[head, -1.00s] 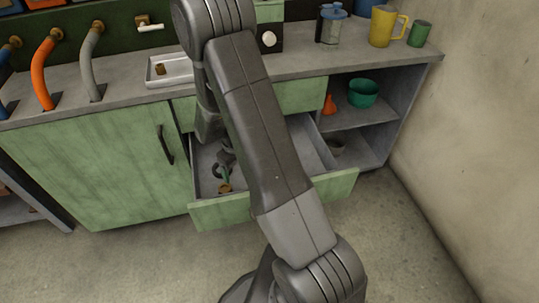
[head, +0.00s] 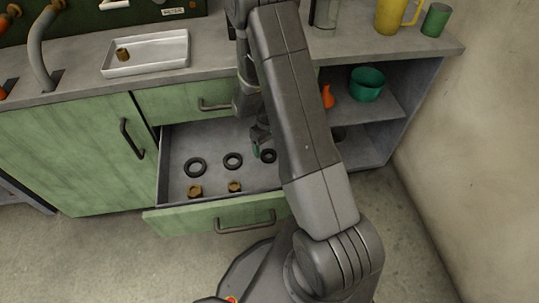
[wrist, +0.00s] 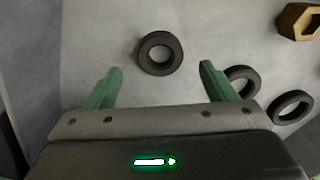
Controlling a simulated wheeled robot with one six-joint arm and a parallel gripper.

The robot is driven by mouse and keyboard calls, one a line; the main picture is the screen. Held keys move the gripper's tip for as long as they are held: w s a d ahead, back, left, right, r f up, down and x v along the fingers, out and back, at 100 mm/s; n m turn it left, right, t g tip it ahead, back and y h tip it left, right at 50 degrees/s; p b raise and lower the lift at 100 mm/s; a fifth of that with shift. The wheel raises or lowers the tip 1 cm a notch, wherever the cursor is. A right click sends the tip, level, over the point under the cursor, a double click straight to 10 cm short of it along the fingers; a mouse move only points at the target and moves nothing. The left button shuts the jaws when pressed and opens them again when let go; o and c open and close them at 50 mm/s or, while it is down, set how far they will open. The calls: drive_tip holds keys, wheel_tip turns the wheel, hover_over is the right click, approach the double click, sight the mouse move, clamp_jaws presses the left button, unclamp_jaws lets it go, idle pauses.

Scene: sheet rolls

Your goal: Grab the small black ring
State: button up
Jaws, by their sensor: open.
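Three black rings lie flat in a row in the open drawer. The right one, the small black ring (head: 268,156), looks smallest in the head view, just right of my gripper (head: 257,149). In the wrist view, the ring ahead of and between my fingertips appears to be this small ring (wrist: 160,53). My gripper's green fingers (wrist: 160,72) are apart, with nothing between them. The middle ring (head: 233,160) and the larger left ring (head: 195,167) lie farther left. My arm hides the drawer's right part.
Two brass nuts, one on the left (head: 195,191) and one on the right (head: 235,186), lie near the drawer front (head: 180,221). The counter (head: 215,73) overhangs the drawer's back. A white tray (head: 145,68) stands on it. Open shelves are at right.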

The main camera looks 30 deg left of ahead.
sight(268, 154)
wheel_tip(268, 154, down, 4)
drive_tip(key=shift+s+r+b, duration=0.1)
drive_tip(key=shift+r+b, duration=0.05)
drive_tip(key=shift+b, duration=0.15)
drive_tip(key=c, duration=1.1)
drive_tip(key=shift+o, duration=0.2)
drive_tip(key=shift+r, duration=0.1)
